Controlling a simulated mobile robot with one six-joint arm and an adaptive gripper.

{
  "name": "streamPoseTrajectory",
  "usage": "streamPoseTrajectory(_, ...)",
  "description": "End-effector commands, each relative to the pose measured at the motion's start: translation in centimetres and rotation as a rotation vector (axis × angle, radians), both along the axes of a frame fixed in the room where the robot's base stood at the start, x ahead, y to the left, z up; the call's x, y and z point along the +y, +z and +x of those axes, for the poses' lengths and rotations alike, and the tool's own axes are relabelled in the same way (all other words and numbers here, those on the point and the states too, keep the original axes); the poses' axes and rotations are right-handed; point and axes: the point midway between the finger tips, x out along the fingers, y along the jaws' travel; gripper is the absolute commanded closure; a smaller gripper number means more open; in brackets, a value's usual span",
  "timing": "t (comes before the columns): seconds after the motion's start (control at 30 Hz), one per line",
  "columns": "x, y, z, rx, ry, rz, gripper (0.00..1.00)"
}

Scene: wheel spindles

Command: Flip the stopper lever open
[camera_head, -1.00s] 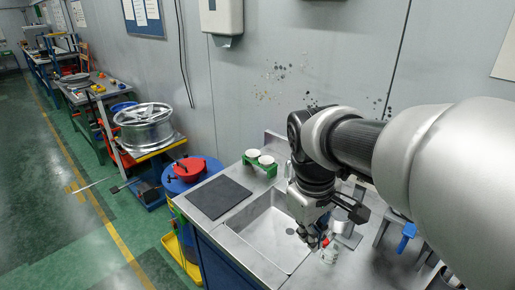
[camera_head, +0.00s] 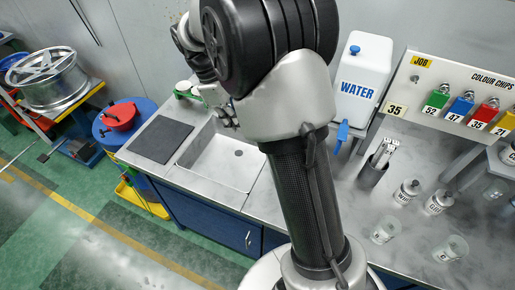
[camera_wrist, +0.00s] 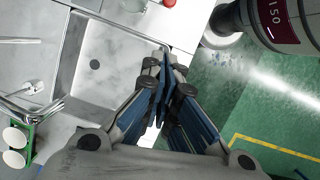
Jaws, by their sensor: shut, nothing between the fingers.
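I cannot make out the stopper lever for certain. A small red part (camera_wrist: 169,3) shows at the top edge of the wrist view, next to a clear glass vessel (camera_wrist: 132,5); both are cut off by the frame. My gripper (camera_wrist: 168,72) is shut and empty in the wrist view, its blue-padded fingers meeting near the sink corner. In the head view my gripper (camera_head: 228,115) is small, above the back of the sink (camera_head: 225,160), and partly hidden behind my arm. My arm also hides the bench just right of the sink.
A water tank (camera_head: 363,75) with a blue tap (camera_head: 342,131) stands behind the bench. Labelled jars (camera_head: 408,191) and clear beakers (camera_head: 386,230) stand at the right. A dark mat (camera_head: 161,139) lies left of the sink. A green rack (camera_wrist: 17,140) holds white cups.

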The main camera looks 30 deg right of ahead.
Motion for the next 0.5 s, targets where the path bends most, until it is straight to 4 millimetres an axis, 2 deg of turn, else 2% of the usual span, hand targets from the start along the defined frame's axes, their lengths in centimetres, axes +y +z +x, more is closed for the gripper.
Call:
streamPoseTrajectory(0.13, -0.1, -0.4, -0.1, 0.0, -0.001, 0.0, 1.0)
streamPoseTrajectory(0.23, -0.3, -1.5, -0.4, 0.003, -0.002, 0.0, 1.0)
streamPoseTrajectory(0.5, -1.5, -6.9, -1.5, 0.004, -0.001, 0.0, 1.0)
